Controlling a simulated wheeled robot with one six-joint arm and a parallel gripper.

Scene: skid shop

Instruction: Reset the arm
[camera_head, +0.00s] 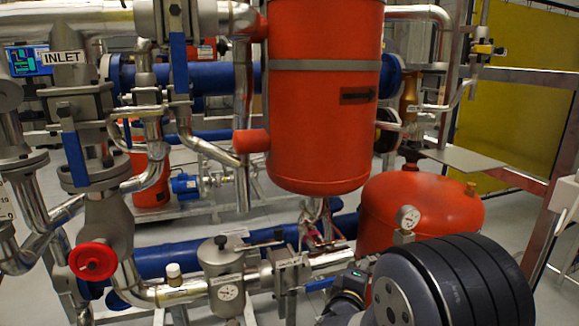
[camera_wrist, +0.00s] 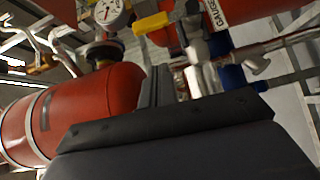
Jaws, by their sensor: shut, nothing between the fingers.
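My arm shows in the head view at the lower right, as a large black ribbed joint with a grey end cap. It stands in front of the red tank and the pipework. My gripper (camera_wrist: 156,86) shows in the wrist view as dark narrow fingers rising beyond a wide dark body that fills the bottom. The fingers are together with nothing held between them. In the head view the gripper is mostly hidden by the arm and hard to make out.
A tall red vessel (camera_head: 325,110) stands at centre, with a squat red tank (camera_head: 430,210) to its right. A pressure gauge (camera_head: 408,217) is close to my arm. Silver pipes, a red handwheel (camera_head: 93,261) and a filter housing (camera_head: 222,270) fill the left. A metal frame (camera_head: 548,215) stands right.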

